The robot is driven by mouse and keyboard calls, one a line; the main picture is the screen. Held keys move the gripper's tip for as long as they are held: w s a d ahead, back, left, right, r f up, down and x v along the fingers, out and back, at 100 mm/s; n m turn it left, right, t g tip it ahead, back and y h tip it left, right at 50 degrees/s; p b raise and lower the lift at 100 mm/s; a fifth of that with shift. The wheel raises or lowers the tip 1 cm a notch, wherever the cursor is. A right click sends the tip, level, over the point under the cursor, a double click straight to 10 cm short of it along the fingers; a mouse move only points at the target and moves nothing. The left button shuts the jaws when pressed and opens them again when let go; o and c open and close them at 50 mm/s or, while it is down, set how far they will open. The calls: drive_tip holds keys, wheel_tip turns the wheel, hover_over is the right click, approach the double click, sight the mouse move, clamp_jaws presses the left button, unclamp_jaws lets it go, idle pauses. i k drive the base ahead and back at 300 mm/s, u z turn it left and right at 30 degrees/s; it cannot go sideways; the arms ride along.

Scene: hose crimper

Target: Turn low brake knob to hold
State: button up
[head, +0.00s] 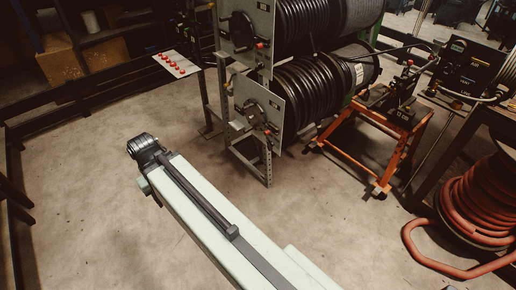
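The rack (208,100) holds two reels of black hose, one above the other. The lower reel (305,95) has a grey side plate (274,105) with a dark round disc on it. A small red knob (267,132) sits low on this plate and looks like the low brake knob; its setting is too small to read. The upper plate (262,18) carries a similar red knob (260,46). My pale arm reaches up from the bottom, left of the rack, ending at a black joint. I cannot make out my gripper's fingers.
An orange stand (392,160) with a machine on it is right of the rack. A red hose coil (482,200) is at the far right. A white panel with red buttons (176,64) stands at the back left. The floor around my arm is clear.

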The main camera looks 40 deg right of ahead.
sight(270, 144)
drive_tip(key=u, duration=0.35)
drive_tip(key=i, duration=1)
drive_tip(key=z, duration=0.05)
